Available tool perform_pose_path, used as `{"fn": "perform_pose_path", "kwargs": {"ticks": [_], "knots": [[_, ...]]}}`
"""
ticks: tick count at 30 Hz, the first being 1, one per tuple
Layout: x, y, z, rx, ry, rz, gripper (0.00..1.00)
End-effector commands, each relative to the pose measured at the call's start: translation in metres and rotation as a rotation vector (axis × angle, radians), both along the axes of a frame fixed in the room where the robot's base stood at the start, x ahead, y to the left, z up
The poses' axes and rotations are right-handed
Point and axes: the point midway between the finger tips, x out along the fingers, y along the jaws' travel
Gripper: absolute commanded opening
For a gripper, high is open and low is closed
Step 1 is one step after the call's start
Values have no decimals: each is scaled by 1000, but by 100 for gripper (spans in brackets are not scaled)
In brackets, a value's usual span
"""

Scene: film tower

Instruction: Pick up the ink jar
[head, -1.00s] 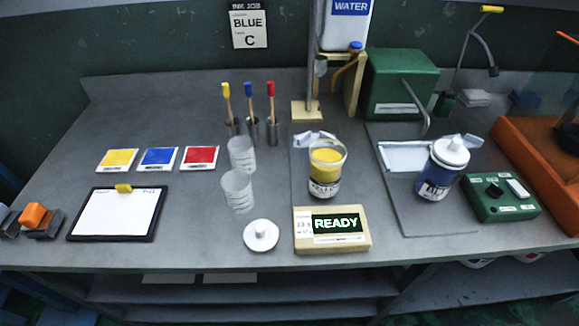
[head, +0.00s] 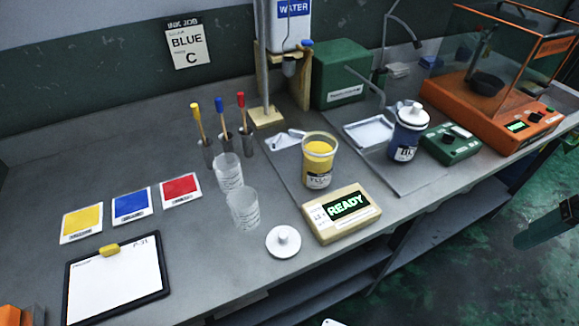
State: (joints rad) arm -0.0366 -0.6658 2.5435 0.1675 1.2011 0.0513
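Two ink jars stand on the grey bench. The yellow ink jar (head: 318,165) is upright and open, with yellow ink inside and a partly readable label. The blue ink jar (head: 405,139) is upright to its right, with a white knobbed lid on top. A loose white lid (head: 283,243) lies on the bench in front of the yellow jar. A wall card (head: 188,44) reads "BLUE" and "C". My gripper cannot be made out in the head view, and nothing touches either jar.
A READY display box (head: 342,215) stands in front of the yellow jar. Clear cups (head: 242,209) stand to its left. A green control box (head: 449,145) and an orange glass-sided machine (head: 505,118) are right of the blue jar. A dark teal shape (head: 545,226) shows at the right edge.

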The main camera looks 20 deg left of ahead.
Motion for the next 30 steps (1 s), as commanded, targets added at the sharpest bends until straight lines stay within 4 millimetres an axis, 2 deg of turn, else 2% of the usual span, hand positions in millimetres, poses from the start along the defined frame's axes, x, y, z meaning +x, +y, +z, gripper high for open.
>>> {"fn": "perform_pose_path", "kwargs": {"ticks": [5,9,15,18,21,25,30], "knots": [[35,86,-15,315,187,-171,91],[68,155,-24,539,374,-388,91],[120,237,-52,758,659,-776,91],[143,266,-73,816,772,-970,91],[160,285,-95,849,854,-1130,91],[174,298,-114,870,914,-1268,91],[180,311,-126,878,938,-1324,91]]}}
